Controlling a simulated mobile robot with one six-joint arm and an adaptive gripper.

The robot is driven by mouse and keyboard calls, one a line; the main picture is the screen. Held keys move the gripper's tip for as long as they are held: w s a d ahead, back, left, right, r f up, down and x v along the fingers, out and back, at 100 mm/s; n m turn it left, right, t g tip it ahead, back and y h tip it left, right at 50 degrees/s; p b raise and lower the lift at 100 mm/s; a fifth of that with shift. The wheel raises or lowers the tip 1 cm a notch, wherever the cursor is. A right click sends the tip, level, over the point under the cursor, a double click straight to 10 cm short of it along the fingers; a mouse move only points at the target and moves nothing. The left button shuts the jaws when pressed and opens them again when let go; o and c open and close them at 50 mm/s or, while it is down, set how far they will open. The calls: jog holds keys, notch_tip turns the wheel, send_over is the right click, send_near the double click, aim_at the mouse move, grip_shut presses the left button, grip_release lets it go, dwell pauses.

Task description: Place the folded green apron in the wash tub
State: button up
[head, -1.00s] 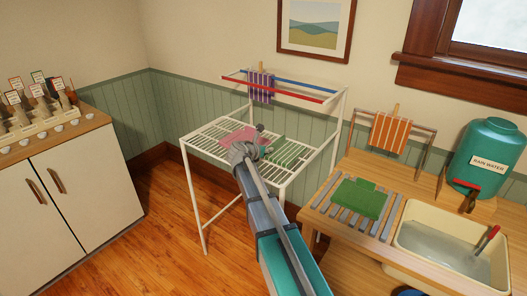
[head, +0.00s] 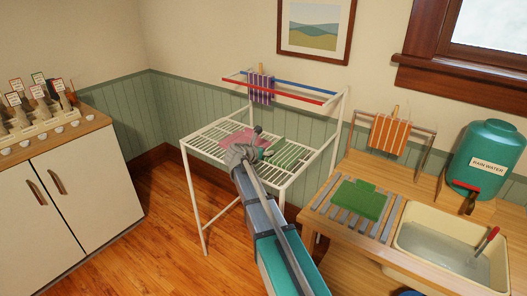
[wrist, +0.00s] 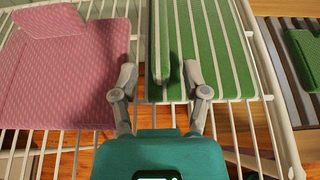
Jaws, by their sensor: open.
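A plain green folded cloth with a tab (head: 358,199), likely the apron, lies on the slatted board (head: 322,212) left of the cream wash tub (head: 432,268). The tub holds water. A green-and-white striped cloth (head: 290,154) lies on the white drying rack and also shows in the wrist view (wrist: 222,50), with a raised fold. My gripper (head: 262,142) is over the rack, between the pink folded cloth (head: 233,140) and the striped cloth. In the wrist view my gripper (wrist: 160,80) is open, its fingers apart at either side of the fold's near end. The plain green cloth's edge shows at right (wrist: 305,55).
The white rack (head: 203,222) has upper rails with a purple striped cloth (head: 261,87). An orange striped cloth (head: 389,134) hangs behind the board. A teal water tank (head: 488,148) and a red-handled tool (head: 484,243) are at the tub. A white cabinet (head: 70,195) stands left.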

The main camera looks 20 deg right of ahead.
jog(key=p+v, duration=0.3)
jog(key=v, duration=0.7)
jog(key=shift+s+a+r+p, duration=0.2)
jog(key=shift+a+p, duration=0.1)
jog(key=shift+p, duration=0.1)
jog(key=shift+s+d+f+m, duration=0.15)
jog(key=shift+s+f+m, duration=0.1)
jog(key=shift+s+m, duration=0.15)
jog(key=s+a+f+m+g+y, duration=0.1)
jog(key=s+f+m+g+y, duration=0.1)
jog(key=s+m, duration=0.6)
jog(key=s+a+f+m+g+y, duration=0.2)
jog(key=s+f+m+y, duration=0.3)
jog(key=s+m, duration=0.3)
jog(key=s+a+f+m+g+y, duration=0.2)
jog(key=s+f+m+g+y, duration=0.2)
jog(key=s+m, duration=0.4)
jog(key=shift+s+a, duration=0.25)
jog(key=shift+s, duration=0.35)
